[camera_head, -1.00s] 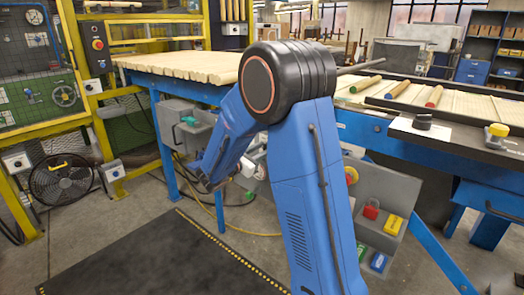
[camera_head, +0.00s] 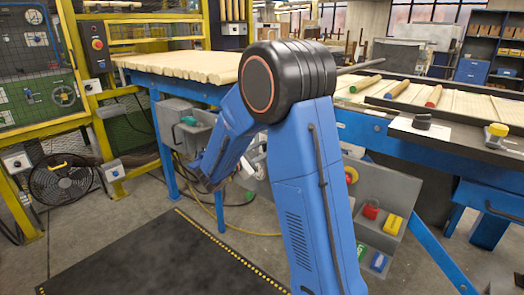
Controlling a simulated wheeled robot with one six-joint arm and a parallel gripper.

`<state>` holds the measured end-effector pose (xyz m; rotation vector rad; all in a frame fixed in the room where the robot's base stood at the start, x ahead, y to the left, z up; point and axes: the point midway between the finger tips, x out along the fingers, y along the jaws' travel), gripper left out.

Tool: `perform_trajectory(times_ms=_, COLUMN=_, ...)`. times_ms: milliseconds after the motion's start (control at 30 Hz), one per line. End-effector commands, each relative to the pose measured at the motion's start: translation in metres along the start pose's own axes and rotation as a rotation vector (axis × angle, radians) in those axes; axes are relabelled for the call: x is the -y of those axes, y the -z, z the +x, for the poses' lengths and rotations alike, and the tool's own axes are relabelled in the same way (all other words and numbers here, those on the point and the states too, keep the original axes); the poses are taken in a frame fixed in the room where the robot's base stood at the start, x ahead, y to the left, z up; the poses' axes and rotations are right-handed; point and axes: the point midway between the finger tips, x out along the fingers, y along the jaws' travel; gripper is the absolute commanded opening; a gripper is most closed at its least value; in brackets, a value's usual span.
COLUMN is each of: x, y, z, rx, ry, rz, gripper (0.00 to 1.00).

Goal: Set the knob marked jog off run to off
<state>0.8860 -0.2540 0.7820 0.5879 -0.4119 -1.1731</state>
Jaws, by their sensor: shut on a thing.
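No marking reading jog off run is legible, so I cannot tell which knob it belongs to. A teal knob (camera_head: 188,121) sits on a grey box under the wood-topped table. A black knob (camera_head: 422,121) stands on a white plate on the right-hand bench, and a yellow knob (camera_head: 497,130) is to its right. My blue arm fills the middle of the view, with its forearm reaching down and left past the grey box. My gripper cannot be made out; my arm hides the area behind it, including part of the grey panels there.
A wooden-topped table (camera_head: 185,64) stands behind my arm. A grey panel (camera_head: 385,200) on the right carries a red padlock (camera_head: 370,212) and a yellow block (camera_head: 392,223). A fan (camera_head: 62,178) stands at left by a yellow frame. A dark mat (camera_head: 150,262) lies clear in front.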

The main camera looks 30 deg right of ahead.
Motion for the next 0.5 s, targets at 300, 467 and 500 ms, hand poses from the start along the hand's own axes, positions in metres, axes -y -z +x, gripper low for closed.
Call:
perform_trajectory(times_ms=300, x=0.0006, y=0.0002, z=-0.0004, rx=0.0, ry=0.001, rz=-0.002, gripper=0.46)
perform_trajectory(times_ms=467, x=0.0004, y=0.0002, z=-0.0002, rx=0.0, ry=0.001, rz=-0.002, gripper=0.46)
perform_trajectory(times_ms=500, x=0.0004, y=0.0002, z=-0.0002, rx=0.0, ry=0.001, rz=-0.002, gripper=0.46)
